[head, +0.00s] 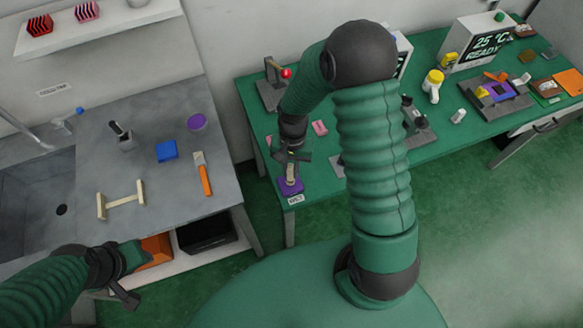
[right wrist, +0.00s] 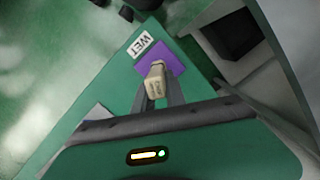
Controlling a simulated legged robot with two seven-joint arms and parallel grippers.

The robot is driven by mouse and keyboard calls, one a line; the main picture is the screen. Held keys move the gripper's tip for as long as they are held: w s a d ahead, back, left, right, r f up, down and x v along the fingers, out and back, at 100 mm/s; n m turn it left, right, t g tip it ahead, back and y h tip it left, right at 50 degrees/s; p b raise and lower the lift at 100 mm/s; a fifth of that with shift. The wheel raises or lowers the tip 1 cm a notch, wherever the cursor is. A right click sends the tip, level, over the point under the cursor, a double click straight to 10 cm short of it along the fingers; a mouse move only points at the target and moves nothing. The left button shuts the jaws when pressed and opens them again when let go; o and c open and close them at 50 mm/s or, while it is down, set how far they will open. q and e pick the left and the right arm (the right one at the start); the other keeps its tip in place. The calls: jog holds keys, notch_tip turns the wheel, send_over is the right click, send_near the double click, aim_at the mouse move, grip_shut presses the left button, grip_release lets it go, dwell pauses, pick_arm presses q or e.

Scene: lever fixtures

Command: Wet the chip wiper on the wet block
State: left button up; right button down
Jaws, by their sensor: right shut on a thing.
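The wet block (head: 290,187) is a purple pad at the near left corner of the green table, beside a white WET label (head: 295,199). The wet block also shows in the right wrist view (right wrist: 172,54), next to the label (right wrist: 139,44). My right gripper (head: 291,160) is shut on the beige chip wiper (right wrist: 155,82), straight above the purple pad. The wiper's lower end (head: 291,173) reaches the pad in the picture; I cannot tell whether it touches. My left gripper (head: 127,284) is low at the left, in front of the grey counter; its jaws are unclear.
A lever with a red knob (head: 285,73) stands behind my right gripper. The grey counter (head: 130,170) at left holds a blue block (head: 167,151), an orange-handled tool (head: 205,180) and a wooden rack (head: 121,199). A gap separates counter and table. A display (head: 480,43) stands far right.

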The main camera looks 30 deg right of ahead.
jog(key=shift+a, duration=0.15)
jog(key=shift+d+f, duration=0.2)
jog(key=shift+a+f, duration=0.1)
jog(key=shift+f, duration=0.15)
dwell(0.5)
jog(key=shift+s, duration=0.1)
dwell(1.1)
notch_tip(320, 180, up, 7)
jog(key=p, duration=0.6)
jog(key=shift+p, duration=0.35)
